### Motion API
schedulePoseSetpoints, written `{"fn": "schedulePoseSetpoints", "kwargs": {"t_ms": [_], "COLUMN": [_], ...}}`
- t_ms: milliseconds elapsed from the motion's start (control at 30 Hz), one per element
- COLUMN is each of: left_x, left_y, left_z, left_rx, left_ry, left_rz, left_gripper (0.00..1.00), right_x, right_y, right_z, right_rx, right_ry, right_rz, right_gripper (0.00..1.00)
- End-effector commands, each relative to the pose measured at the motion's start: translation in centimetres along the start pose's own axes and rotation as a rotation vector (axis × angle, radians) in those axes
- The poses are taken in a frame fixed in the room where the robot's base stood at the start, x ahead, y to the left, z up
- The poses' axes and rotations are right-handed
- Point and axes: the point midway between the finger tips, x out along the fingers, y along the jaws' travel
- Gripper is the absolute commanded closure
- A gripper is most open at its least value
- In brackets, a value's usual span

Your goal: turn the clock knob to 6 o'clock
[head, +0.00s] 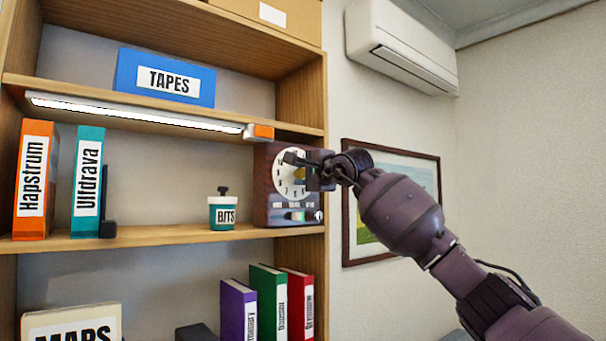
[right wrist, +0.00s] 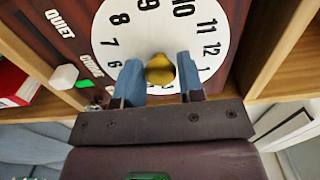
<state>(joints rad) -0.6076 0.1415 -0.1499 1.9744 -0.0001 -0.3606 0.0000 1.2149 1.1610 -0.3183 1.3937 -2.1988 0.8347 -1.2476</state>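The clock (head: 262,195) is a dark box with a round white face, at the right end of the middle shelf. My right gripper (head: 303,168) is in front of the face and hides part of it. In the right wrist view, the gold knob (right wrist: 159,70) sits at the centre of the clock dial (right wrist: 125,38) between the blue-grey fingers of my right gripper (right wrist: 161,78). The fingers appear close against its two sides. The dial appears rolled, with 12 at the right and 6 at the lower left. The knob's pointing direction cannot be made out. My left gripper is out of view.
A BITS pot (head: 222,212) stands left of the clock. Binders (head: 36,180) are farther left. A white slider (right wrist: 64,77) sits beside the dial. A lamp bar (head: 140,112) runs under the upper shelf. A framed picture (head: 420,170) hangs behind my right arm.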

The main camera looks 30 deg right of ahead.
Motion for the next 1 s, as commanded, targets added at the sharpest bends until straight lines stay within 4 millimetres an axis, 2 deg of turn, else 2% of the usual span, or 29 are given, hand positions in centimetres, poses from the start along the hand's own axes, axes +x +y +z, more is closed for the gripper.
{"fn": "schedulePoseSetpoints", "kwargs": {"t_ms": [33,167,567,1000], "left_x": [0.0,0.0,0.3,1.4], "left_y": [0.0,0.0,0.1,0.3], "left_z": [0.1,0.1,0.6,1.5], "left_rx": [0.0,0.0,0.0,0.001], "left_ry": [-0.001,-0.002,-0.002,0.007], "left_rz": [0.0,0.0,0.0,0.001], "left_gripper": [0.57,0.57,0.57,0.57], "right_x": [0.0,0.0,0.0,0.0], "right_y": [0.0,0.0,0.1,0.3], "right_z": [0.0,0.0,0.0,0.1], "right_rx": [0.0,0.0,0.083,0.451], "right_ry": [0.0,0.0,0.0,0.0], "right_rz": [0.0,0.0,-0.001,0.001], "right_gripper": [0.72,0.92,0.92,0.92]}}
